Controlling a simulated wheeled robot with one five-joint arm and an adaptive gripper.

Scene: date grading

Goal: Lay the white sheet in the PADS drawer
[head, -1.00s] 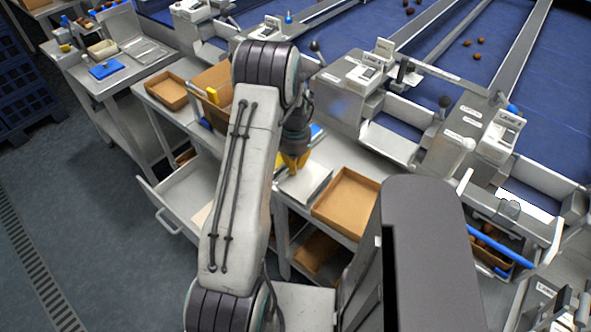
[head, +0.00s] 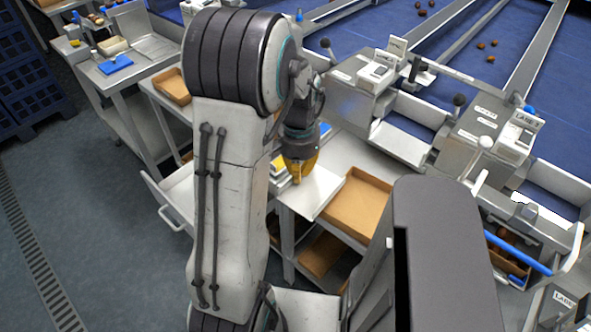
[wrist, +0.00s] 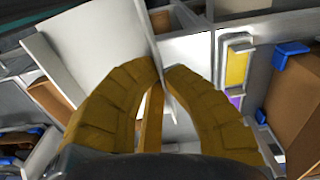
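My gripper (head: 299,178) has yellow fingers and points down above the work table at the centre. In the wrist view, its fingertips (wrist: 162,76) are close together on a thin white sheet (wrist: 151,38), seen nearly edge-on. A broad white surface (wrist: 90,38) lies left of that edge. In the head view a white, flat surface (head: 318,192) shows just below the fingers; I cannot tell whether it is the held sheet or others beneath. An open drawer (head: 178,197) stands out from the table at left, largely hidden by my arm. No PADS label is readable.
A brown tray (head: 359,203) is right of the gripper, and another (head: 172,88) is at the back left. A side table with a blue item (head: 115,64) is farther left. Metal sorting stations line the blue belt at right. The floor at left is clear.

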